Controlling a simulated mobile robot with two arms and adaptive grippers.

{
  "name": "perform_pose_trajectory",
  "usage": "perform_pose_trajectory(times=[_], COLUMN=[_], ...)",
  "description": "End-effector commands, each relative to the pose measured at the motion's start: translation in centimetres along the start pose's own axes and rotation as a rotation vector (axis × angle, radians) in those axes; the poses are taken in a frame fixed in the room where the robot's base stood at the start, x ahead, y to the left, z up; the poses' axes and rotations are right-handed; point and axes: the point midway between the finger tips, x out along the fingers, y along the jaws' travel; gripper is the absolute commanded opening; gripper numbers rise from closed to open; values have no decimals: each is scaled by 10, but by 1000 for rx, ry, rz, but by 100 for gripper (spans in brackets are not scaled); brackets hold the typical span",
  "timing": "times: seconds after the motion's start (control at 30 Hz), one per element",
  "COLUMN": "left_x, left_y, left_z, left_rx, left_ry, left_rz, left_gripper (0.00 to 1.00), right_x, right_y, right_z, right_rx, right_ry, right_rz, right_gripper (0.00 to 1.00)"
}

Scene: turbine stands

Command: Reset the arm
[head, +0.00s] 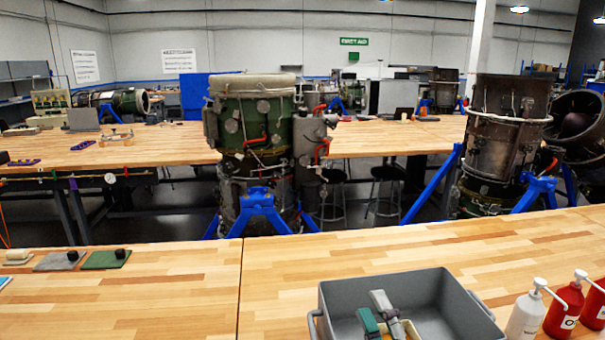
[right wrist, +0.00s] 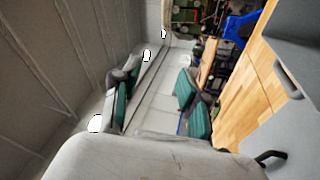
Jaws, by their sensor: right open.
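The right arm itself is mostly out of the head view. My left gripper is not in view.
The grey bin (head: 455,291) stands on the near wooden table (head: 140,300). A white pump bottle (head: 525,317) and red pump bottles (head: 563,310) stand right of it. Green and grey mats lie at left. Turbines (head: 253,120) on blue stands are behind. The table's middle is clear.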

Motion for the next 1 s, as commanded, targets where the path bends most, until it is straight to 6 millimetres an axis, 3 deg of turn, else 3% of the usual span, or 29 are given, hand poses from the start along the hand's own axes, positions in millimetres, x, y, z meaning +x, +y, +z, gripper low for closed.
perform_pose_trajectory(times=[0.03, 0.1, 0.2, 0.33, 0.5, 0.8, 1.0], left_x=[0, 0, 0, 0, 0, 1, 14], left_y=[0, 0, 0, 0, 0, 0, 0], left_z=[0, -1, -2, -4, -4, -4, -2], left_rx=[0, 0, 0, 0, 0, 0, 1], left_ry=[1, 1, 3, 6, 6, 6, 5], left_rz=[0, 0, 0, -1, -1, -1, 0], left_gripper=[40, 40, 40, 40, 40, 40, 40], right_x=[-18, -49, -103, -171, -238, -328, -332], right_y=[-20, -51, -96, -138, -166, -184, -256], right_z=[26, 58, 83, 89, 77, 43, 62], right_rx=[149, 345, 575, 782, 943, 1113, 1097], right_ry=[-150, -360, -625, -889, -1122, -1420, -1425], right_rz=[-78, -192, -349, -519, -683, -912, -924], right_gripper=[44, 44, 44, 44, 44, 44, 44])
